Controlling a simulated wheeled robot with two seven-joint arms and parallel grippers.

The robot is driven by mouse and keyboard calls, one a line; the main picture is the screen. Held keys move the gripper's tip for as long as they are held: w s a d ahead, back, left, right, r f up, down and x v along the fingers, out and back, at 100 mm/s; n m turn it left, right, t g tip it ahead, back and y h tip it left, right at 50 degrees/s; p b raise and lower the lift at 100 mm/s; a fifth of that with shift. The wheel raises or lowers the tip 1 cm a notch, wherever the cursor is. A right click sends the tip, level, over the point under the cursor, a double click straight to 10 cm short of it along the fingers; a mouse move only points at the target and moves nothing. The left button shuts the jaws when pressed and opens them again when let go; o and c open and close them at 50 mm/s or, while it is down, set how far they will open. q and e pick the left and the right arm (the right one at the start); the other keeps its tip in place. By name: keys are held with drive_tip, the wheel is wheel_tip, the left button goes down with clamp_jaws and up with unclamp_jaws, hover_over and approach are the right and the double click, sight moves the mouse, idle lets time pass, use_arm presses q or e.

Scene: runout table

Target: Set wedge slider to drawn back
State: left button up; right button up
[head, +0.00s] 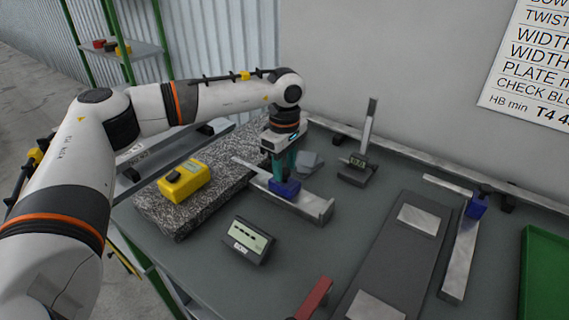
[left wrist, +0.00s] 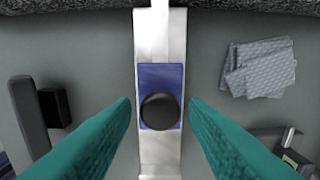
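A blue slider (head: 287,186) sits on a bright metal rail (head: 318,209) on the table. In the left wrist view the slider (left wrist: 160,78) carries a round black knob (left wrist: 159,111). My left gripper (head: 283,166) points down over this slider. Its two teal fingers (left wrist: 160,108) are apart, one on each side of the knob, with a gap on both sides. A second blue slider (head: 477,207) sits on another metal piece (head: 460,258) at the right. The frames do not label which is the wedge slider. My right gripper is out of view.
A speckled granite slab (head: 180,215) with a yellow device (head: 185,181) lies left of the rail. A digital display (head: 249,240), an upright gauge (head: 360,165), grey cloths (left wrist: 258,68), a dark plate (head: 395,255) and a green tray (head: 545,275) stand around.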

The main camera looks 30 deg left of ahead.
use_arm(q)
clamp_jaws()
drive_tip(key=d, duration=0.5)
drive_tip(key=s+d+b, duration=0.1)
drive_tip(key=d, duration=0.2)
drive_tip(key=shift+s, duration=0.1)
drive_tip(key=shift+o, duration=0.2)
unclamp_jaws()
drive_tip(key=shift+o, duration=1)
drive_tip(key=shift+d, duration=0.15)
